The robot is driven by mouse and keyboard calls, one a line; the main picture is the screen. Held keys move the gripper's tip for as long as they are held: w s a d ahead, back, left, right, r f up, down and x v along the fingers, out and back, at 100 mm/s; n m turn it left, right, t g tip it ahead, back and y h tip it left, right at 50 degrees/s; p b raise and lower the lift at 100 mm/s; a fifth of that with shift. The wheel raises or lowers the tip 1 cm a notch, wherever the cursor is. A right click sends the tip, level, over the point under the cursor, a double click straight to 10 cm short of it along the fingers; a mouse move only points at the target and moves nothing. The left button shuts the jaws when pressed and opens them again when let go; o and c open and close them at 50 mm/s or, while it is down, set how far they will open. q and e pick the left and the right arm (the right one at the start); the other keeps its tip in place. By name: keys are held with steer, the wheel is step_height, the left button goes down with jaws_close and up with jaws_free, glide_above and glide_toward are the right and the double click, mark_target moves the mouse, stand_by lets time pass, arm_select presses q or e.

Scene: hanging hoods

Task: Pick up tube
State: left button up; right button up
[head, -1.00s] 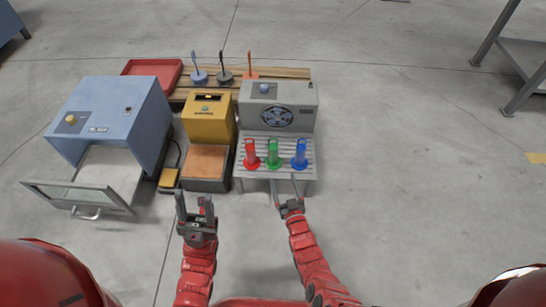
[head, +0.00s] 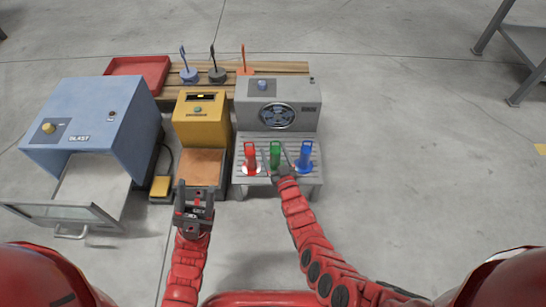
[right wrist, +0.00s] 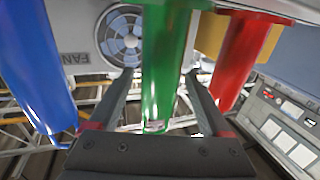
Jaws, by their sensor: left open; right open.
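Three tubes stand in a row on the grey slatted shelf (head: 240,180) of the fan unit: a red tube (head: 250,158), a green tube (head: 275,155) and a blue tube (head: 305,156). My right gripper (head: 283,160) is open at the green tube. In the right wrist view the green tube (right wrist: 163,75) stands between the open fingers of my right gripper (right wrist: 155,90), with the blue tube (right wrist: 35,65) and red tube (right wrist: 243,55) outside them. My left gripper (head: 194,195) is open and empty in front of the yellow machine.
The grey fan unit (head: 300,92) stands behind the tubes. The yellow machine (head: 201,130) and a blue cabinet (head: 100,115) with its door open are to the left. A red tray (head: 140,73) and several upright tools are at the back.

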steer(key=shift+s+r, duration=0.1)
steer(key=shift+c, duration=0.4)
jaws_close()
